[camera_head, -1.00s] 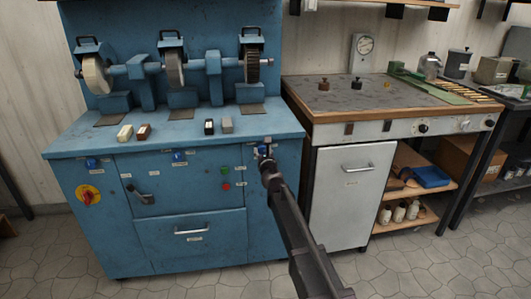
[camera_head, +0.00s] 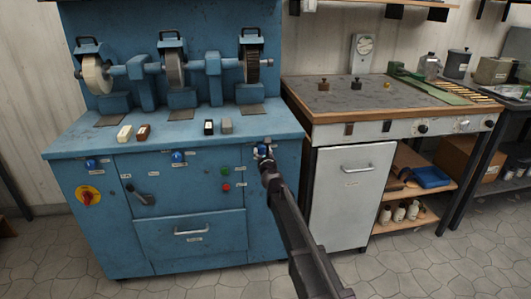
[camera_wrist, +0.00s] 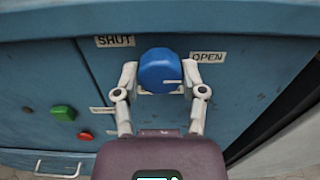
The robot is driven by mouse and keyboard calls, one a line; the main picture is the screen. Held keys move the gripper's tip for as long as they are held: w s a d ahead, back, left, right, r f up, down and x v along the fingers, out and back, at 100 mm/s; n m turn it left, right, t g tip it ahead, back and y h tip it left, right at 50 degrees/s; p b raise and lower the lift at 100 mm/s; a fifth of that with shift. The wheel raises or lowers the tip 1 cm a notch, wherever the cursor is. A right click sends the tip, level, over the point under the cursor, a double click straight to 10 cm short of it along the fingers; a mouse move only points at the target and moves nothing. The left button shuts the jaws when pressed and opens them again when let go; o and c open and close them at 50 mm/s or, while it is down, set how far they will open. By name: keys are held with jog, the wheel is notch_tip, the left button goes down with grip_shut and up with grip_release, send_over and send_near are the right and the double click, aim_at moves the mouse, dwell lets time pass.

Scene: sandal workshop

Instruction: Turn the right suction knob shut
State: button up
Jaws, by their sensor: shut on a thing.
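The right suction knob is a round blue knob (camera_wrist: 158,66) on the front of the blue machine cabinet (camera_head: 190,238). In the head view it shows only as a bit of blue (camera_head: 262,149) at the tip of my arm. My gripper (camera_wrist: 160,78) has a finger on each side of the knob and is shut on it. A SHUT label (camera_wrist: 115,41) is up and left of the knob, and an OPEN label (camera_wrist: 207,57) is to its right. A short pale mark on the knob's lower right runs roughly level towards the right.
Green (camera_head: 224,170) and red (camera_head: 226,187) buttons are left of my gripper. A middle blue knob (camera_head: 178,156), a left blue knob (camera_head: 91,164) and a red-yellow switch (camera_head: 87,196) are farther left. A workbench (camera_head: 340,114) stands close on the right.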

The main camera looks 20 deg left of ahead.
jog(key=shift+w+d, duration=0.1)
jog(key=shift+w, duration=0.15)
jog(key=o, duration=1.2)
jog(key=shift+c, duration=0.2)
jog(key=shift+s, duration=0.1)
jog(key=shift+s, duration=0.15)
jog(key=v, duration=1.1)
jog(key=shift+s+d, duration=0.25)
jog(key=shift+s, duration=0.05)
jog(key=shift+f, duration=0.1)
